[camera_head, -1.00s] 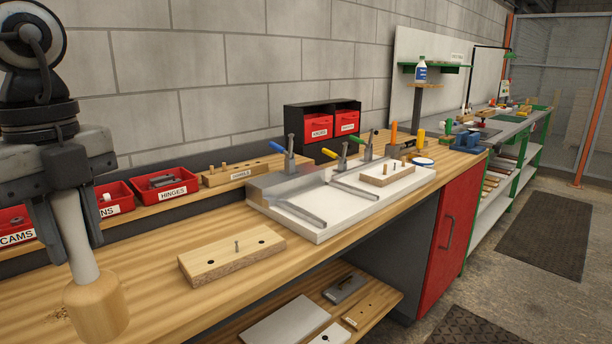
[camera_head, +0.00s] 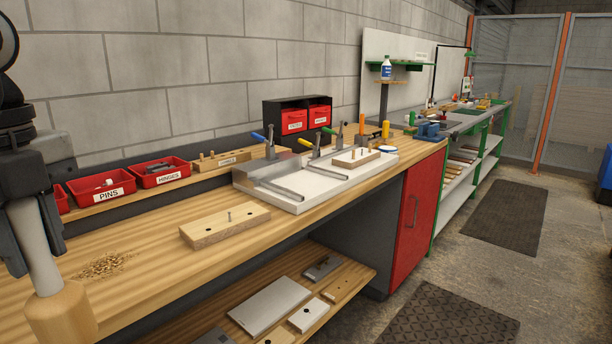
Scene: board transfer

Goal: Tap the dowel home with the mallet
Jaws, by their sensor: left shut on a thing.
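My left gripper (camera_head: 34,232) is at the left edge, shut on the pale handle of the mallet (camera_head: 62,318). The mallet hangs head down; its round wooden head is at the lower left, cut by the picture's bottom edge. A light wooden board (camera_head: 215,228) lies on the bench to the right of the mallet, apart from it. My right gripper is out of view.
Wood shavings (camera_head: 103,265) lie between mallet and board. Red bins of pins (camera_head: 103,189) and hinges (camera_head: 163,174) and a peg rack (camera_head: 221,161) stand behind. A white fixture with clamps (camera_head: 300,204) is right of the board. Bare bench surrounds the board.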

